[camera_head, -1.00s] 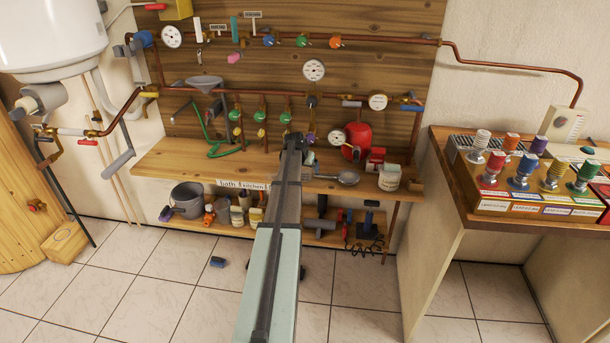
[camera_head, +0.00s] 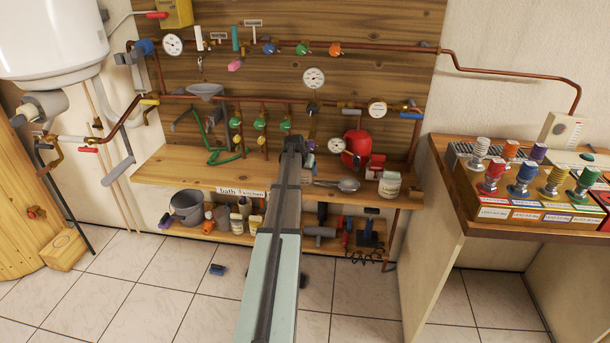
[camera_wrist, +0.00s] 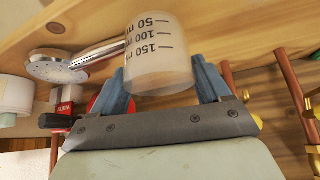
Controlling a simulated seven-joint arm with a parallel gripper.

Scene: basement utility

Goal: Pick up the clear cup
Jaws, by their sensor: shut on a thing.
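The clear cup (camera_wrist: 158,60), translucent with black millilitre marks, is in the wrist view between the two blue fingers of my gripper (camera_wrist: 168,85). The fingers are shut on its sides, and its marks appear upside down in this view. In the head view my arm's end (camera_head: 293,145) is over the wooden bench, and I cannot make out the cup clearly there.
A shower head (camera_head: 348,184) lies on the bench (camera_head: 165,168) to the right, near a white jar (camera_head: 389,185) and a red tank (camera_head: 357,146). Copper pipes with valves (camera_head: 260,124) run along the wooden panel behind. A grey bucket (camera_head: 187,205) stands on the lower shelf.

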